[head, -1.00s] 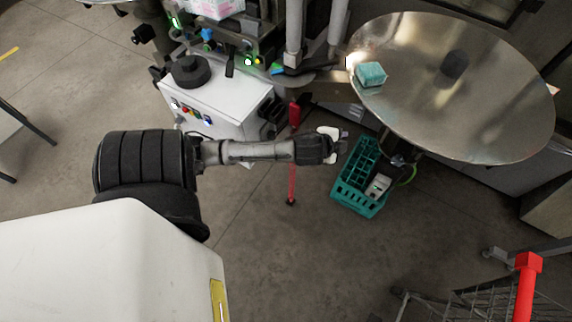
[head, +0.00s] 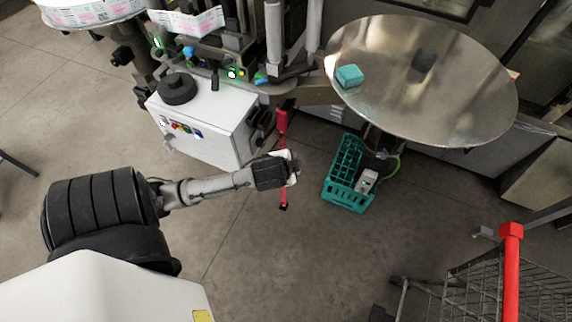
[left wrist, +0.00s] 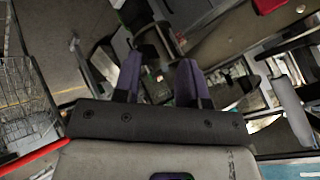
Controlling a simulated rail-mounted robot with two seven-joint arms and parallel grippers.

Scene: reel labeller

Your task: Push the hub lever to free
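I cannot pick out the hub lever for certain in either view. The labeller (head: 205,120) stands at the upper left, with a white cabinet, a black round knob (head: 177,89) on top and lit green lights. A reel of printed labels (head: 92,12) is cut by the top edge. My left gripper (head: 291,168) is in front of and below the machine, apart from it, over open floor. In the left wrist view its two purple-grey fingers (left wrist: 158,78) stand apart with nothing held between them. My right gripper is in neither view.
A round metal table (head: 430,105) at the right bears a teal block (head: 349,76). A teal crate (head: 345,185) stands on the floor below it. A red upright post (head: 282,122) is close behind my gripper. A shopping cart (head: 500,275) stands lower right.

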